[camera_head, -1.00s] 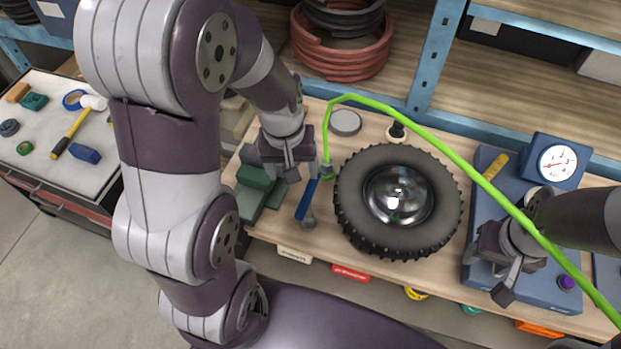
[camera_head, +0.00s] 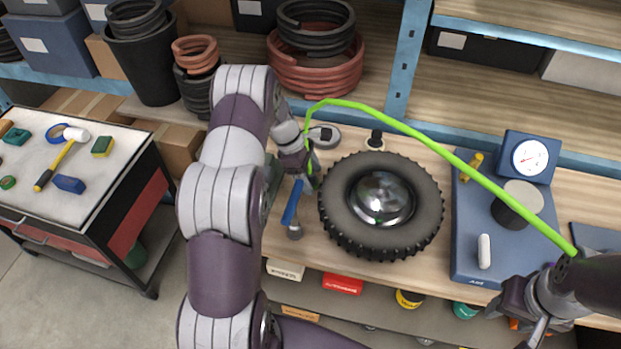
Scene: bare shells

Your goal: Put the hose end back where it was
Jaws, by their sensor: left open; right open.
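A bright green hose (camera_head: 430,143) arches over the bench from its left end, beside the tyre, to the right, where it meets my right arm. Its left end (camera_head: 309,166) points down beside my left gripper; its tip is partly hidden there. My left gripper (camera_head: 305,178) is open at this end, and I cannot tell whether its fingers touch the hose. My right gripper (camera_head: 535,332) is open and empty in front of the bench's right part, below the blue gauge unit (camera_head: 465,255).
A tyre with a shiny hub (camera_head: 335,225) lies mid-bench. A blue-handled tool (camera_head: 292,204) lies left of it. A round gauge (camera_head: 530,157) and a dark cylinder with a grey top (camera_head: 520,195) stand right. A tool cart (camera_head: 110,180) stands at the left.

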